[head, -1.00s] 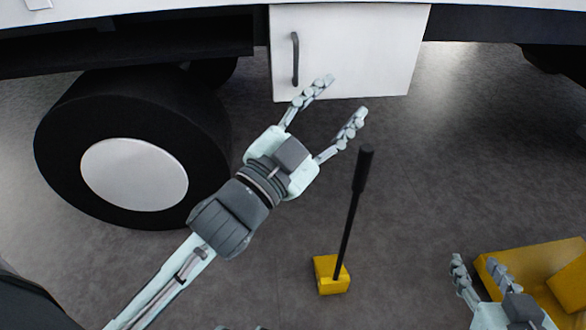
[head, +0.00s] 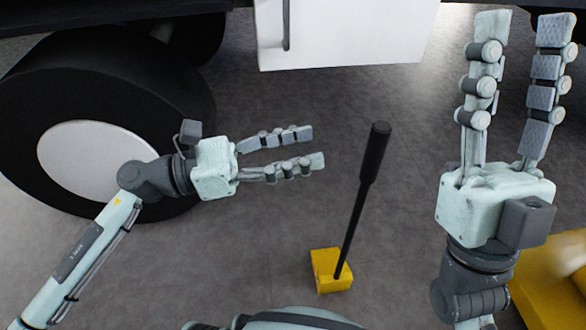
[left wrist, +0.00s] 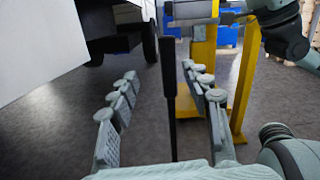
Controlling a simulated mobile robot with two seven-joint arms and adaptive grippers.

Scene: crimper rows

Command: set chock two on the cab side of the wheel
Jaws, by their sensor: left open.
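A yellow chock (head: 331,271) with a tall black handle (head: 362,190) stands on the floor in the middle of the head view; no number shows on it. The black wheel (head: 110,75) with its pale hub (head: 92,155) is at the left, apart from the chock. My left gripper (head: 317,147) is open and empty, pointing right, its fingertips a little left of the handle. In the left wrist view the handle (left wrist: 169,95) shows upright between the open fingers. My right gripper (head: 524,24) is open and empty, pointing up at the right.
A white locker (head: 345,38) with a dark handle hangs under the vehicle at the top. A yellow box-like thing (head: 545,275) is at the lower right, partly behind my right arm.

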